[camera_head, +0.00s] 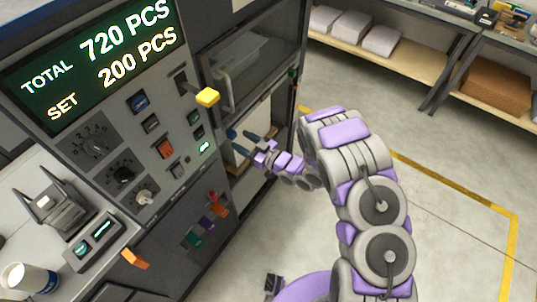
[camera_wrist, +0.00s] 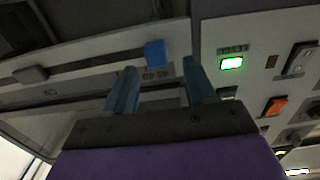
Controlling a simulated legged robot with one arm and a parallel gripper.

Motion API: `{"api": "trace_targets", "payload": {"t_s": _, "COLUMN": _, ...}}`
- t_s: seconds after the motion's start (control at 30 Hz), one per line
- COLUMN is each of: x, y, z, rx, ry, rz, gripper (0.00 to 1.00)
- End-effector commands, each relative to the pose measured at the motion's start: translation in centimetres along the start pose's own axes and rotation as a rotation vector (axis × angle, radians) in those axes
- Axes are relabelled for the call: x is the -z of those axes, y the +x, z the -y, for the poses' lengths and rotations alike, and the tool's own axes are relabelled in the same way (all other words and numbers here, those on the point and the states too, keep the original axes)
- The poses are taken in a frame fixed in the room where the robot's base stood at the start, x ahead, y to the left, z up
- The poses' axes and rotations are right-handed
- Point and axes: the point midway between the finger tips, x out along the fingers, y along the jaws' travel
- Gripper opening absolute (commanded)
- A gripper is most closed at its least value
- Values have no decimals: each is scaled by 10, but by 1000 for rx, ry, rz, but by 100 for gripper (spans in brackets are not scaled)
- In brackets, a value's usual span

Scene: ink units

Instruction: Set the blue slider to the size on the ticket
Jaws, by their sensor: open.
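The blue slider (camera_wrist: 155,53) shows in the wrist view as a small blue block on a grey rail, just beyond and between my fingertips. My gripper (camera_wrist: 160,70) is open, with one blue-grey finger to each side of the slider's line, and holds nothing. In the head view my gripper (camera_head: 241,136) is at the machine's front, right of the button panel; I cannot make out the slider there. Small marks below the slider are too blurred to read. I cannot make out a ticket with a readable size.
The display (camera_head: 95,60) reads TOTAL 720 PCS and SET 200 PCS. Dials, switches and a lit green button (camera_head: 204,147) are to the left. A cup (camera_head: 27,279) stands on the left counter. Open floor lies right.

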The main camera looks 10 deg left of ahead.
Motion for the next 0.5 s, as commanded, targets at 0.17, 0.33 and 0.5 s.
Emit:
{"api": "trace_targets", "payload": {"t_s": 0.17, "x": -1, "y": -39, "z": -1, "rx": -3, "ry": 2, "rz": 5, "gripper": 55}}
{"api": "trace_targets", "payload": {"t_s": 0.33, "x": -2, "y": -71, "z": 0, "rx": -3, "ry": 2, "rz": 4, "gripper": 55}}
{"api": "trace_targets", "payload": {"t_s": 0.5, "x": -3, "y": -100, "z": 0, "rx": -2, "ry": 3, "rz": 7, "gripper": 55}}
